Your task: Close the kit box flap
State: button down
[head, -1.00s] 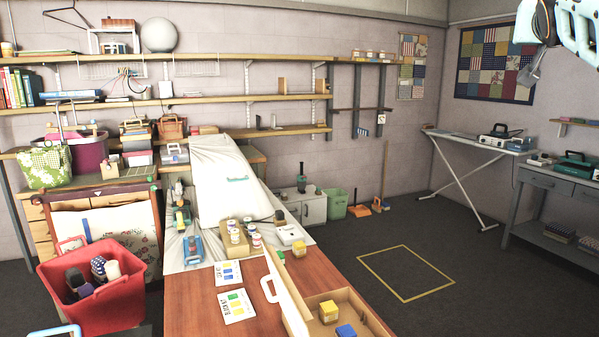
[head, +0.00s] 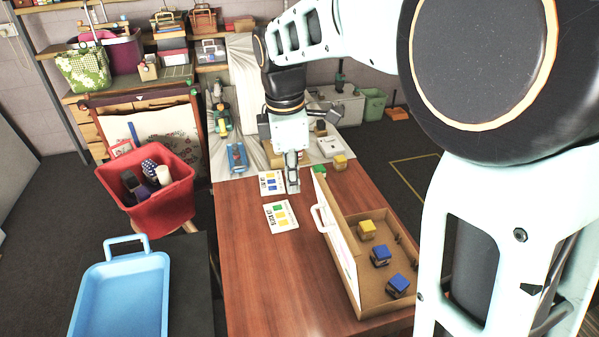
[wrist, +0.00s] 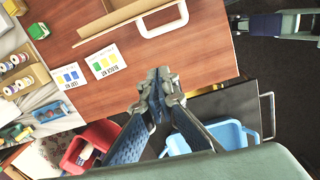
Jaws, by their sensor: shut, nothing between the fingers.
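The cardboard kit box (head: 376,308) stands open on the wooden table. Its flap (head: 338,238) stands nearly upright along the left side, tilted a little outward. A white handle (head: 322,224) is on the flap's outer face; the handle also shows at the top of the wrist view (wrist: 160,32). Inside are a yellow block (head: 366,230) and two blue blocks (head: 380,256) (head: 398,285). My gripper (head: 293,188) is shut and empty, pointing down left of the flap's far end and apart from it. The wrist view shows its fingers together (wrist: 158,92).
A green block (head: 319,171) and a yellow block (head: 340,162) sit beyond the box. A red bin (head: 158,205) and blue tray (head: 120,295) are at left. The table's near left is clear.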

jog(key=d+f+n, duration=0.1)
jog(key=d+f, duration=0.2)
jog(key=f, duration=0.6)
jog(key=shift+s+g+p, duration=0.3)
jog(key=shift+d+r, duration=0.1)
jog(key=shift+d, duration=0.05)
